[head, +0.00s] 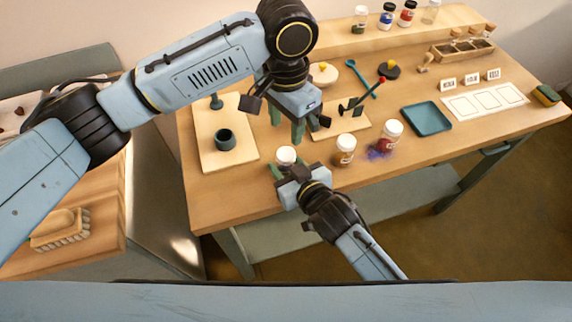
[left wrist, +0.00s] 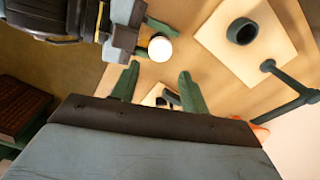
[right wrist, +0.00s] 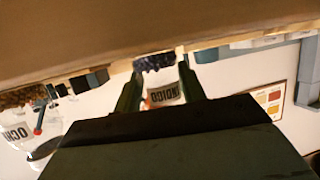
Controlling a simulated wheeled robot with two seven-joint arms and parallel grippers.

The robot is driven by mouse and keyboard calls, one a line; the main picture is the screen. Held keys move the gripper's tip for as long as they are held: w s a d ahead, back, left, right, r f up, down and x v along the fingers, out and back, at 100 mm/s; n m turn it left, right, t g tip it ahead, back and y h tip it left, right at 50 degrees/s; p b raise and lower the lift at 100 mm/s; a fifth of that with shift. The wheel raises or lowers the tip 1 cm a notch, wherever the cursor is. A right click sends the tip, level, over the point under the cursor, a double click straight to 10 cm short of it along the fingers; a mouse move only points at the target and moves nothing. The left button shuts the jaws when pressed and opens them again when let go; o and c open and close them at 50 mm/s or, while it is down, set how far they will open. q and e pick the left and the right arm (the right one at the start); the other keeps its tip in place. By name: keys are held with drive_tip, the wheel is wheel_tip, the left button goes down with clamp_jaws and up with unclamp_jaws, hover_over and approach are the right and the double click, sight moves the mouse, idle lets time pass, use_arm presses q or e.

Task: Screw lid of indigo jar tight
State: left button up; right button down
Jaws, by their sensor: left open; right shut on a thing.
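The indigo jar (right wrist: 165,93) is held between the fingers of my right gripper (right wrist: 158,80), its label upside down in the right wrist view with dark blue pigment in it. In the head view its white lid (head: 286,154) shows on top, and the right gripper (head: 283,168) hides most of the jar. In the left wrist view the round white lid (left wrist: 160,48) is beyond the left fingertips, off to one side. My left gripper (head: 287,130) is open and empty, above and behind the jar, apart from the lid. I cannot tell how tightly the lid sits.
A brown-filled jar (head: 345,149) and a red-filled jar (head: 391,134) stand to the right, with blue-purple powder (head: 378,153) spilled near the red one. A board with a dark cup (head: 224,139) is at left. A blue tray (head: 427,118) lies right. The table's front edge is close.

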sight(286, 154)
use_arm(q)
drive_tip(key=shift+f, duration=0.15)
drive_tip(key=shift+f, duration=3.9)
drive_tip(key=shift+c, duration=0.5)
drive_tip(key=c, duration=0.7)
drive_tip(key=o, duration=1.1)
drive_tip(key=shift+o, duration=0.2)
drive_tip(key=shift+r, duration=0.1)
wheel_tip(286, 154, up, 12)
